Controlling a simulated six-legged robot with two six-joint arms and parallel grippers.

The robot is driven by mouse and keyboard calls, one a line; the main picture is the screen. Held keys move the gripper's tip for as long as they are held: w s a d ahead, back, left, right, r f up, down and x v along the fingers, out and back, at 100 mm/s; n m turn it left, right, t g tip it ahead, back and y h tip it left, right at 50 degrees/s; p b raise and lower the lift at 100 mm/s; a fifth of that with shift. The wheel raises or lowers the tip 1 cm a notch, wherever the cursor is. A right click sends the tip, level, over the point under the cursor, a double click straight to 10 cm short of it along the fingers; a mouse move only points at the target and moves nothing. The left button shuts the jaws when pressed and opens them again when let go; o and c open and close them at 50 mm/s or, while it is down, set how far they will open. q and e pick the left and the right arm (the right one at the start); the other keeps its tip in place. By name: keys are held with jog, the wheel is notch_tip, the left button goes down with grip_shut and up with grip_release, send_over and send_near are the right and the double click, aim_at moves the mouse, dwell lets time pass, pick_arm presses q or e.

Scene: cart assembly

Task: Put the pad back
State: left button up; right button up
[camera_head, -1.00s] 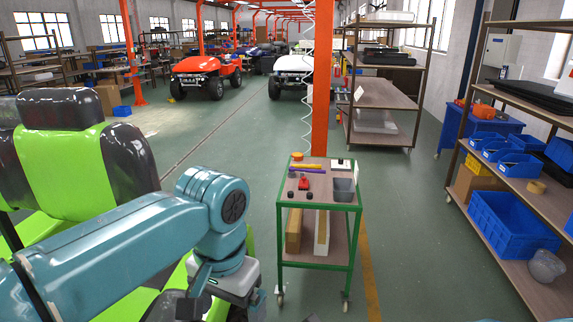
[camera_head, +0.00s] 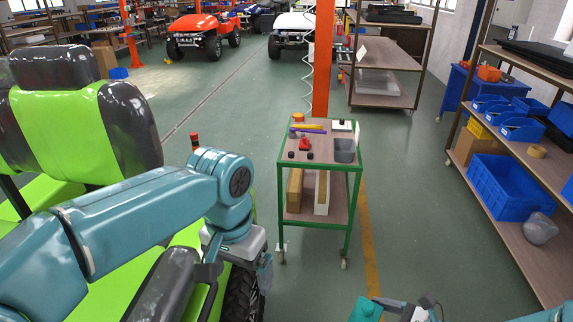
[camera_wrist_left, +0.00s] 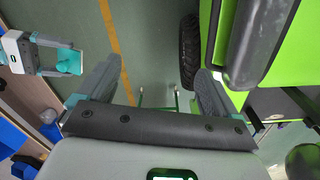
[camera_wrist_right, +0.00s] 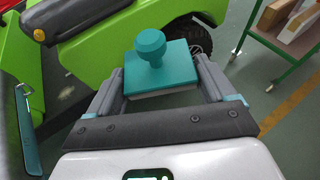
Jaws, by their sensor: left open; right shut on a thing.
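The pad is a teal block with a round knob on top (camera_wrist_right: 160,66). My right gripper (camera_wrist_right: 163,88) is shut on it, with one finger on each side. The pad also shows at the bottom edge of the head view (camera_head: 366,309) and in the left wrist view (camera_wrist_left: 70,62). My left gripper (camera_wrist_left: 158,80) is open and empty beside the green vehicle (camera_head: 75,115). In the head view, its fingers are partly hidden. The green-framed trolley (camera_head: 357,165) stands ahead, holding small parts and a grey bin (camera_head: 344,151) on its top.
An orange post (camera_head: 322,65) stands behind the trolley. Shelves with blue crates (camera_head: 497,195) line the right side. Bare floor lies between trolley and shelves. The vehicle's seat and black wheel (camera_head: 243,290) are close on the left.

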jog(key=shift+w+a, duration=0.1)
jog(key=shift+a, duration=0.05)
pick_arm(q)
jog(key=s+f+n+h, duration=0.3)
jog(key=f, duration=2.4)
pick_arm(e)
jog(key=shift+w, duration=0.1)
jog(key=shift+s, duration=0.2)
pick_arm(q)
jog(key=s+a+f+n, duration=0.3)
jog(key=s+a+f, duration=0.1)
jog(key=s+f, duration=0.7)
jog(key=shift+s+a+n+t+h, duration=0.15)
jog(key=shift+s+n+t+h, duration=0.15)
jog(key=shift+s, duration=0.55)
jog(key=c, duration=0.9)
jog(key=shift+w+d, duration=0.15)
jog(key=shift+d, duration=0.05)
jog(key=shift+c, duration=0.2)
pick_arm(e)
jog(key=f, duration=0.3)
jog(key=s+f, duration=0.1)
jog(key=f, duration=0.1)
jog(key=shift+s+d+f, duration=0.1)
jog(key=shift+d+f, duration=0.1)
jog(key=shift+f, duration=0.2)
